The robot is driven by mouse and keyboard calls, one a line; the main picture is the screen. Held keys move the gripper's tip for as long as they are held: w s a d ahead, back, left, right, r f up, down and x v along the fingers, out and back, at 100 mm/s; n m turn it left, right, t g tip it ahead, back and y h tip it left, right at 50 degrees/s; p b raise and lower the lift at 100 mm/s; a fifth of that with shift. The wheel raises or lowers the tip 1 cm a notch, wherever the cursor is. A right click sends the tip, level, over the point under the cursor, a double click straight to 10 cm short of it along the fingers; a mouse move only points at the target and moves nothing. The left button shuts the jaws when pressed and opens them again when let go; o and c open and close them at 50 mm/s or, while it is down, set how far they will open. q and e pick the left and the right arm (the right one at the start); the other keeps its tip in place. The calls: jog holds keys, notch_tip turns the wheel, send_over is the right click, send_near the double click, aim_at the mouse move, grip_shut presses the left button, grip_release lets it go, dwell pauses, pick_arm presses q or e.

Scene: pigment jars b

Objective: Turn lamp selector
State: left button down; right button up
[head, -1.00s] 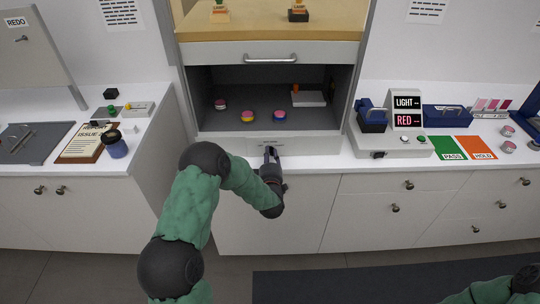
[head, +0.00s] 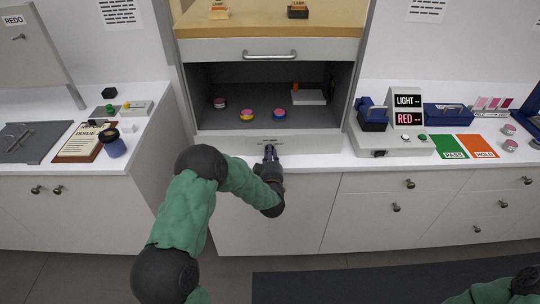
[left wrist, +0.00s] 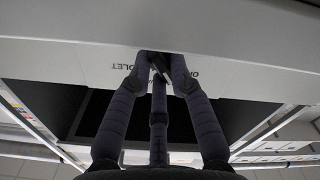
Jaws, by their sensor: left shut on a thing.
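The lamp selector (left wrist: 158,66) is a small dark knob on the pale front panel (head: 318,145) of the viewing booth. Printed lettering, partly readable as "OLET", runs beside it in the left wrist view. My left gripper (head: 270,152) reaches up to this panel from below. Its dark fingers (left wrist: 158,78) are shut on the knob, which they largely hide, so its pointing direction cannot be read. My right gripper is out of view; only part of my right arm shows at the lower right.
Inside the booth stand three jars (head: 220,103), (head: 247,115), (head: 279,114) and a white block (head: 308,97). A grey box with LIGHT and RED signs (head: 408,110) stands right of it.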

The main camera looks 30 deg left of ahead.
pick_arm(q)
jog(key=shift+f+m, duration=0.1)
jog(key=shift+m, duration=1.5)
jog(key=c, duration=1.1)
grip_release()
jog(key=v, duration=1.2)
